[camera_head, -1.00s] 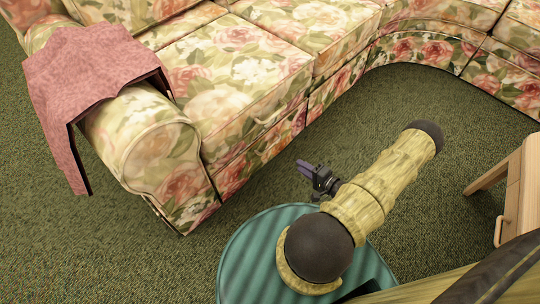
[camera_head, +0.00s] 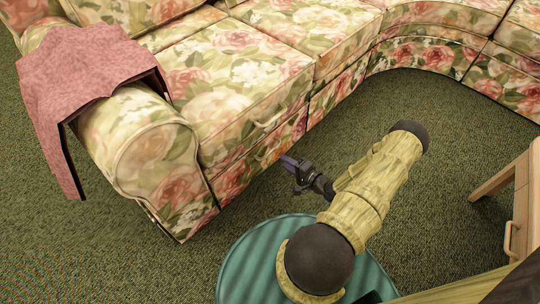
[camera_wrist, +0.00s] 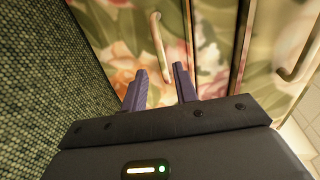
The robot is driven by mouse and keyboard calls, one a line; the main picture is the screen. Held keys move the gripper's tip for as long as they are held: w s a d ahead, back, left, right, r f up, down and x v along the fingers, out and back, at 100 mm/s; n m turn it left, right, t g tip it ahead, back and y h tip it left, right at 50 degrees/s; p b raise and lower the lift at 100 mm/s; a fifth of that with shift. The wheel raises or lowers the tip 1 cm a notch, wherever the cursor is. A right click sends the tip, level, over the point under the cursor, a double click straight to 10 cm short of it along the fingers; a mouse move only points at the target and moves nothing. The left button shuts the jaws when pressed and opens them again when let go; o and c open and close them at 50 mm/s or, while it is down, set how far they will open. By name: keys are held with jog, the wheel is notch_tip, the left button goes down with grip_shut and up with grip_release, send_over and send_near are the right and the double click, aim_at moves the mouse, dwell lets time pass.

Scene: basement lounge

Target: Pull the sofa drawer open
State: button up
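The floral sofa (camera_head: 205,65) has a lower front panel (camera_head: 235,176) beneath its seat, closed flush with the front as far as I see. In the wrist view a pale curved handle (camera_wrist: 158,40) stands on this lower panel. My gripper (camera_head: 287,161) is close in front of the panel, with the handle partly hidden in the head view. In the wrist view my gripper (camera_wrist: 160,72) is open, its two purple fingers apart and empty. The handle appears ahead of the gap between them; I cannot tell any contact.
A second handle (camera_wrist: 298,58) sits on the upper seat front, also visible in the head view (camera_head: 270,121). A pink cloth (camera_head: 85,75) drapes over the sofa arm. A wooden table (camera_head: 522,190) stands at right. Green carpet (camera_head: 450,125) between is clear.

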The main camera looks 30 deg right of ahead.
aim_at(270, 152)
jog(key=b+x, duration=0.3)
jog(key=x, duration=0.6)
jog(key=shift+w+b, duration=0.15)
jog(key=shift+b, duration=0.15)
jog(key=shift+c, duration=0.4)
grip_shut()
